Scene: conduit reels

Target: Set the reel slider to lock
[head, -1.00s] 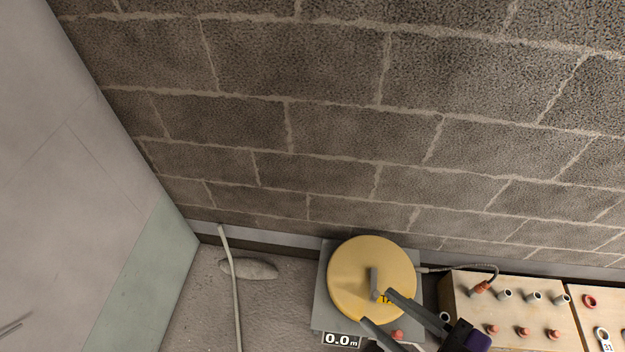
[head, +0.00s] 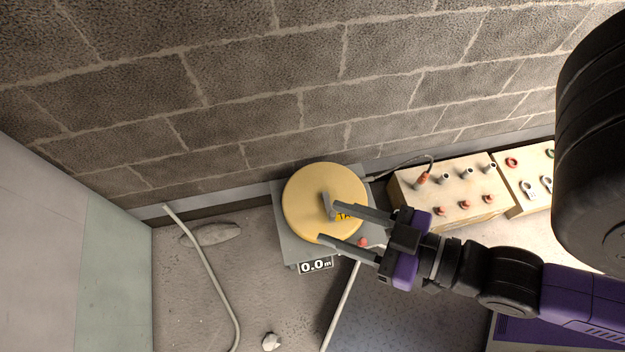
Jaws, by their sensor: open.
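A display (head: 315,266) on the front edge reads 0.0 m. My gripper (head: 327,223) is open over the lower right part of the reel. No lock marking is readable.
A wooden board (head: 425,187) with grey pegs and red knobs stands to the right, with a cable running from the reel to it. A second board (head: 513,190) lies beyond. Pale conduit (head: 215,275) lies on the floor at left. A block wall rises behind.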

